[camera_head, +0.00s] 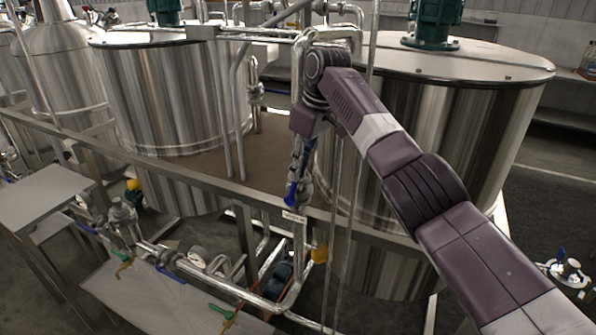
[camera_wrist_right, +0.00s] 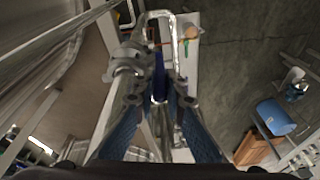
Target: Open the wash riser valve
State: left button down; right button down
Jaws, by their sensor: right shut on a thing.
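The wash riser valve shows as a blue lever handle (camera_head: 291,195) on a vertical steel pipe between the two large tanks, just above a small white tag (camera_head: 294,217). In the right wrist view the blue handle (camera_wrist_right: 160,82) runs lengthwise between the fingers. My right gripper (camera_head: 298,178) reaches down to the handle from above and is shut on it. In the right wrist view the fingertips of this gripper (camera_wrist_right: 160,101) lie on either side of the lever. The valve body is partly hidden by the gripper. My left gripper is not in view.
A steel tank (camera_head: 165,90) stands left of the riser and another (camera_head: 450,105) to the right, behind my arm. A frame rail (camera_head: 170,170) crosses in front. A metal table (camera_head: 42,195) stands at left.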

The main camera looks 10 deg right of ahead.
jog(key=shift+a, duration=0.15)
dwell(0.3)
jog(key=c, duration=2)
grip_release()
jog(key=shift+w, duration=0.1)
jog(key=shift+o, duration=0.2)
jog(key=v, duration=1.1)
jog(key=shift+r, duration=0.45)
